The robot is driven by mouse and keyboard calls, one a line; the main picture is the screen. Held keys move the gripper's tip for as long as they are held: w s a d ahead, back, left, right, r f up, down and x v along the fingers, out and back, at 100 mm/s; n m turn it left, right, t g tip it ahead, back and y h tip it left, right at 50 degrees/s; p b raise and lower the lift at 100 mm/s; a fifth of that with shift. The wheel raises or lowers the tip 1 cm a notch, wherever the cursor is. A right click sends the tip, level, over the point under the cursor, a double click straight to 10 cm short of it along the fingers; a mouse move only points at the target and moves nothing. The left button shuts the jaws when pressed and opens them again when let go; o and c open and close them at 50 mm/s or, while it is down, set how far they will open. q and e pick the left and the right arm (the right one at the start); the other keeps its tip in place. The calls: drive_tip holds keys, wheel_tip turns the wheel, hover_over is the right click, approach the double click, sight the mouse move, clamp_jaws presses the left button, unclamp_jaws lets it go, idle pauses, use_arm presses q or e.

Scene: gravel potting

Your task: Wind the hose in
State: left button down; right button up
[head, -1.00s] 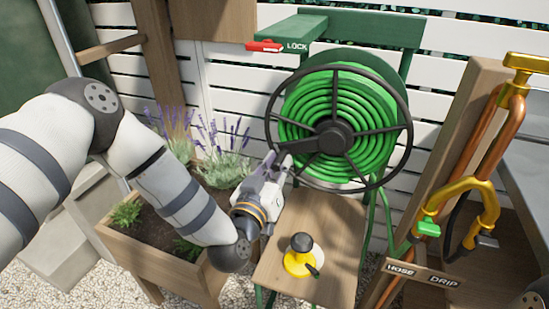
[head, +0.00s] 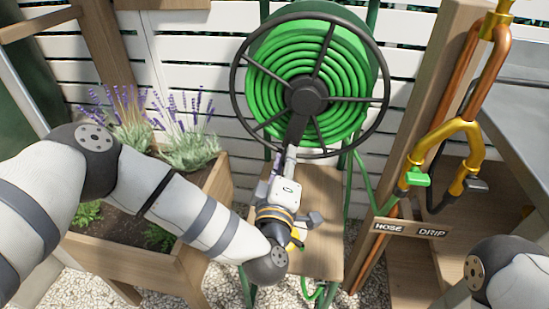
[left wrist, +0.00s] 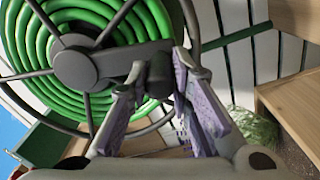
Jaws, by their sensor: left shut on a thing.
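The green hose (head: 345,70) lies in coils on the reel, behind a black spoked wheel (head: 386,100). The crank arm (head: 297,128) points down from the hub. My left gripper (head: 290,155) is shut on the crank handle (left wrist: 158,75) below the hub; the left wrist view shows the dark grip between its purple-grey fingers. A length of hose (head: 361,180) hangs to the right of the reel, and a bit of green hose (head: 316,291) shows low by the gravel. Part of my right arm shows at bottom right; its gripper is out of view.
A wooden shelf (head: 325,200) sits below the reel; a yellow item (head: 299,236) on it is mostly hidden by my gripper. A planter (head: 140,265) with lavender stands left. A post with brass valves (head: 455,135) and a HOSE/DRIP sign (head: 408,229) stands right.

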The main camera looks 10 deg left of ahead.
use_arm(q)
drive_tip(key=shift+s+d+f+n+b, duration=0.15)
drive_tip(key=shift+d+n+b, duration=0.1)
drive_tip(key=shift+d+n, duration=0.45)
drive_tip(key=shift+d+f+n+b, duration=0.15)
drive_tip(key=shift+d+n+b, duration=0.05)
drive_tip(key=shift+d+n, duration=0.5)
drive_tip(key=c, duration=1.4)
unclamp_jaws()
drive_tip(key=shift+c, duration=0.2)
drive_tip(key=shift+r, duration=0.1)
drive_tip(key=s, duration=1.2)
drive_tip(key=shift+a, duration=0.2)
